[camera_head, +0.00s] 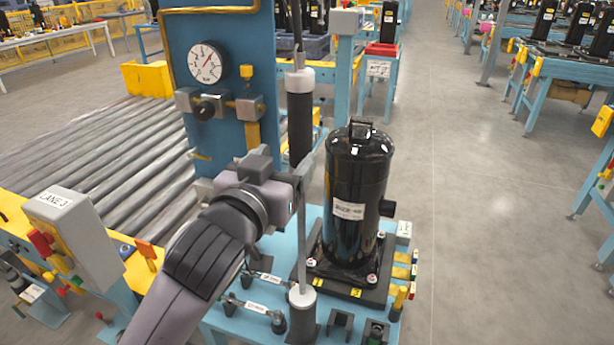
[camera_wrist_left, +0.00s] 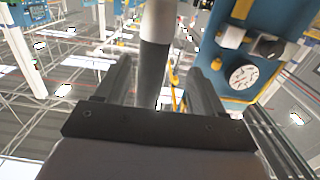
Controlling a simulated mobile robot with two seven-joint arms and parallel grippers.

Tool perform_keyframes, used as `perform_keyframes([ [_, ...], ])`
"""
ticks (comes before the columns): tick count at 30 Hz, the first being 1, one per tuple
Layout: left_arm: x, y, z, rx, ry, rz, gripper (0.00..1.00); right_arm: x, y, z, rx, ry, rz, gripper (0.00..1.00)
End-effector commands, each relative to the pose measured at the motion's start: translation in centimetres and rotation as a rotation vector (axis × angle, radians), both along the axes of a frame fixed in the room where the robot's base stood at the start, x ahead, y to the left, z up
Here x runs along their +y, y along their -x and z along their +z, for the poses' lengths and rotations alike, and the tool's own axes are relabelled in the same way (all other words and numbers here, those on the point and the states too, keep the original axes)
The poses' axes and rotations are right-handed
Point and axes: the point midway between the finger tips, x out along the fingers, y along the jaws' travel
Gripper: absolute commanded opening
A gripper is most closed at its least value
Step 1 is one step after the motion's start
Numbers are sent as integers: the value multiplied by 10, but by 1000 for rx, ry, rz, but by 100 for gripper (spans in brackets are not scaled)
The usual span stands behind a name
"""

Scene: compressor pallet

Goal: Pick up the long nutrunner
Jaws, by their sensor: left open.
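The long nutrunner (camera_head: 300,128) appears to be the upright tool with a silver collar, a dark cylindrical body and a thin rod running down toward a grey cylinder (camera_head: 302,322) on the blue table. My left gripper (camera_head: 301,178) is at the tool's lower body, where the dark part gives way to the rod. In the left wrist view, the open fingers (camera_wrist_left: 159,75) stand on either side of the nutrunner's dark body (camera_wrist_left: 152,72), with its light collar above. Contact cannot be told. My right gripper is not in view.
A black compressor (camera_head: 354,190) stands upright on its base just right of the rod. A blue panel with a gauge (camera_head: 206,63) rises behind my left arm. Labelled rods (camera_head: 262,277) lie on the blue table. A roller conveyor (camera_head: 95,165) is at left; open floor is at right.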

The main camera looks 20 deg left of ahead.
Motion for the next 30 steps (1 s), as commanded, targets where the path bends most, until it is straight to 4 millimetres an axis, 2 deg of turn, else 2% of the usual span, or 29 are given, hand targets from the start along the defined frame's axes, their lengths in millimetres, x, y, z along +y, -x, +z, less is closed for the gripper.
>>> perform_keyframes([
  [3,0,2,15,-29,9,11,69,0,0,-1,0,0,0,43],
  [6,0,-1,19,-35,12,14,69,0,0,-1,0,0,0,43],
  [16,-3,-27,20,-33,11,15,69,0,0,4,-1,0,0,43],
  [24,-9,-60,21,-34,11,15,69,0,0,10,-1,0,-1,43],
  [30,-10,-69,20,-34,12,13,69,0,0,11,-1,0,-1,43],
])
